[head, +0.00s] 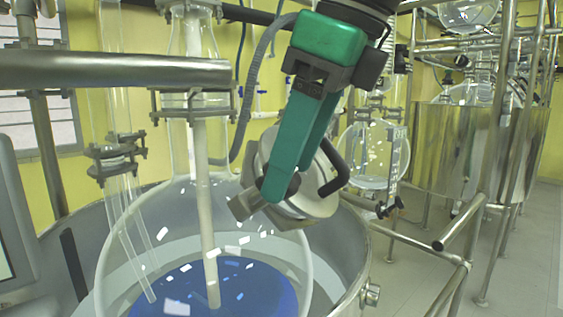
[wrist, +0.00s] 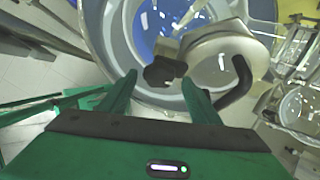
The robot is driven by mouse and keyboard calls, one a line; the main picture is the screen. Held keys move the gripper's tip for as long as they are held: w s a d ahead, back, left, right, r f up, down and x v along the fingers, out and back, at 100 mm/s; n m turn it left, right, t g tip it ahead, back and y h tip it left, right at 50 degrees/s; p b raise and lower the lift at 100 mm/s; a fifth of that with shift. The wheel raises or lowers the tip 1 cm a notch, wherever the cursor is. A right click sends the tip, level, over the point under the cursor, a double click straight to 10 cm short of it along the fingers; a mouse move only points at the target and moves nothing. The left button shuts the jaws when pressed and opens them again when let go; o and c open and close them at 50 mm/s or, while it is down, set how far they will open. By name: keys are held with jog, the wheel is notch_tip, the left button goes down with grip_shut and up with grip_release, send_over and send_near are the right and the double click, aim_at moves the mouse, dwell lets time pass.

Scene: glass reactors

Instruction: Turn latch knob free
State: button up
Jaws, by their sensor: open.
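The latch knob (wrist: 160,72) is a dark, stubby grip on a metal latch piece (head: 243,206) at the edge of a round metal lid (wrist: 226,56). The lid (head: 312,190) has a curved black handle (head: 333,166) on its right. My green gripper (wrist: 159,80) is open, with one finger on each side of the knob in the wrist view. I cannot tell whether the fingers touch it. In the head view my gripper (head: 281,186) reaches down over the lid's left part, and the fingers mostly hide the knob.
A large glass vessel (head: 120,250) with blue liquid (head: 245,290) stands in a metal bath. A thick horizontal pipe (head: 110,70) crosses on the left. Metal frame rails (head: 455,245) and another round flask (head: 372,150) stand to the right.

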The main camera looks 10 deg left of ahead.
jog(key=shift+a+f, duration=0.15)
jog(key=c, duration=1.1)
jog(key=shift+o, duration=0.2)
